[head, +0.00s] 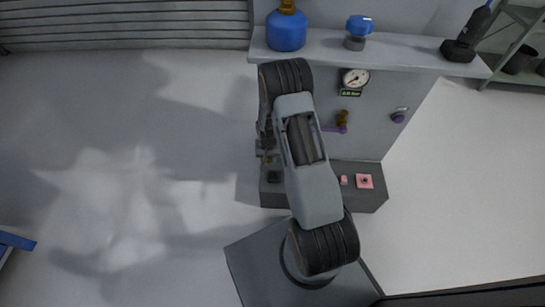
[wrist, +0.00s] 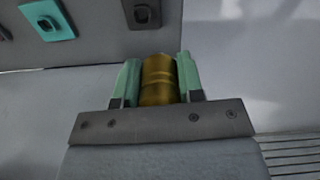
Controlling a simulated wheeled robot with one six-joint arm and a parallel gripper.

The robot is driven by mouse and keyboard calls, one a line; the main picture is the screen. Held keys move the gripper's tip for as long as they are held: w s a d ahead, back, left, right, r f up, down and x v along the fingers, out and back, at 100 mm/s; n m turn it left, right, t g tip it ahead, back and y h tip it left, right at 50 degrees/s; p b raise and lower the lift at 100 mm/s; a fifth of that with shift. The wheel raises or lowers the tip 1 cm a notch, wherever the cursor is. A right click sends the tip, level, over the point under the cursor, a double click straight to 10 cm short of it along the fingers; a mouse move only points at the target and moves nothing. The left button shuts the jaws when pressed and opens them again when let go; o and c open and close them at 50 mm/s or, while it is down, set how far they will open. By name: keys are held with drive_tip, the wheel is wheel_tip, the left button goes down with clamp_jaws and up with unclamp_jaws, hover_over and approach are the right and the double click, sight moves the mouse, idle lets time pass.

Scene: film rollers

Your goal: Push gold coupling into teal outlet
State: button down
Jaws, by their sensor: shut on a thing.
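The gold coupling (wrist: 158,80) stands between the two green fingers of my gripper (wrist: 158,82) in the wrist view. My gripper is shut on it. The teal outlet (wrist: 48,20), a square plate with a dark centre, lies at the upper left of the wrist view, apart from the coupling. The coupling's far end points towards a dark grey outlet (wrist: 143,13); the gap between them cannot be judged. In the head view my arm hides the teal outlet, and the coupling is too small to make out clearly.
The outlets sit on a grey ledge (head: 372,199) at the foot of a panel, with a pink outlet (head: 364,181) at the right. A gauge (head: 354,79) and a brass valve (head: 342,118) stick out above. The shelf top holds a blue canister (head: 286,32). Open floor lies left.

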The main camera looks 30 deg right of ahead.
sight(275, 175)
drive_tip(key=shift+m, duration=0.7)
drive_tip(key=shift+s+d+f+b, duration=0.2)
drive_tip(key=shift+d+f+b, duration=0.25)
drive_tip(key=shift+f+b, duration=0.9)
drive_tip(key=shift+s+d+f+b, duration=0.15)
drive_tip(key=shift+d+f+b, duration=0.3)
drive_tip(key=shift+f, duration=1.65)
drive_tip(key=shift+s+d+f+b, duration=0.2)
drive_tip(key=shift+d+f+b, duration=0.25)
drive_tip(key=shift+f+b, duration=0.9)
drive_tip(key=shift+f+p, duration=0.45)
drive_tip(key=shift+s, duration=0.15)
drive_tip(key=shift+f+b, duration=0.55)
drive_tip(key=c, duration=0.7)
unclamp_jaws()
drive_tip(key=shift+o, duration=0.2)
wheel_tip(275, 175, up, 14)
drive_tip(key=p, duration=0.5)
drive_tip(key=shift+p, duration=0.3)
